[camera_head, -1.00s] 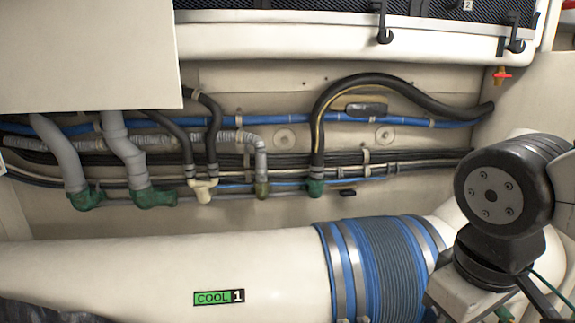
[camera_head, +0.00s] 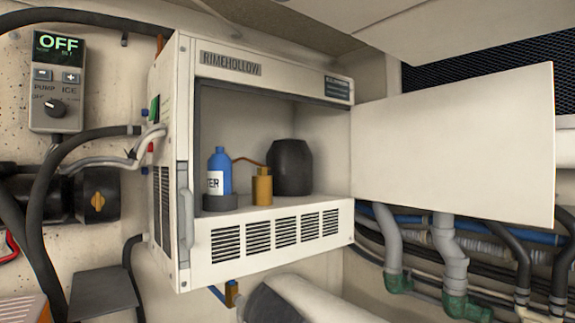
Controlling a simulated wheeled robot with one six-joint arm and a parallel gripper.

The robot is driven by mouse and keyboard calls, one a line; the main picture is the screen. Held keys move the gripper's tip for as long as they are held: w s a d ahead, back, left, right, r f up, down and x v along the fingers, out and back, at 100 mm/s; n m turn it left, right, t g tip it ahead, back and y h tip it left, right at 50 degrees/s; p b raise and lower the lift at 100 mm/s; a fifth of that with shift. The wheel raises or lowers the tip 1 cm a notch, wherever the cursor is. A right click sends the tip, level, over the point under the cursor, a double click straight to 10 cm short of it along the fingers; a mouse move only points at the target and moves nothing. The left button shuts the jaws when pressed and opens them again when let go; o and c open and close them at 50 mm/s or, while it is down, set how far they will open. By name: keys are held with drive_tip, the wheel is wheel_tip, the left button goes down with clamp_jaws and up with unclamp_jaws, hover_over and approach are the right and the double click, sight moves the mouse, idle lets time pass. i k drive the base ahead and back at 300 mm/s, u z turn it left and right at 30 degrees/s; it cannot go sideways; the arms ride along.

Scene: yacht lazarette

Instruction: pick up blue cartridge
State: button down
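A blue cartridge (camera_head: 218,172) stands upright inside an open white cabinet marked RIMEHOLLOW (camera_head: 190,259). It is shaped like a bottle with a narrow neck and a white label ending in "ER". Its base sits in or behind a dark round holder (camera_head: 222,203); I cannot tell which. The cabinet door (camera_head: 455,140) stands open to the right. My gripper is not in this view.
A brass fitting (camera_head: 262,188) with a thin copper pipe and a black rounded canister (camera_head: 290,167) stand right of the cartridge. A control box reading OFF (camera_head: 58,85) hangs at the left. Hoses (camera_head: 450,260) run below the door.

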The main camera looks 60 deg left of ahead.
sight(219, 171)
drive_tip(key=u, duration=2.15)
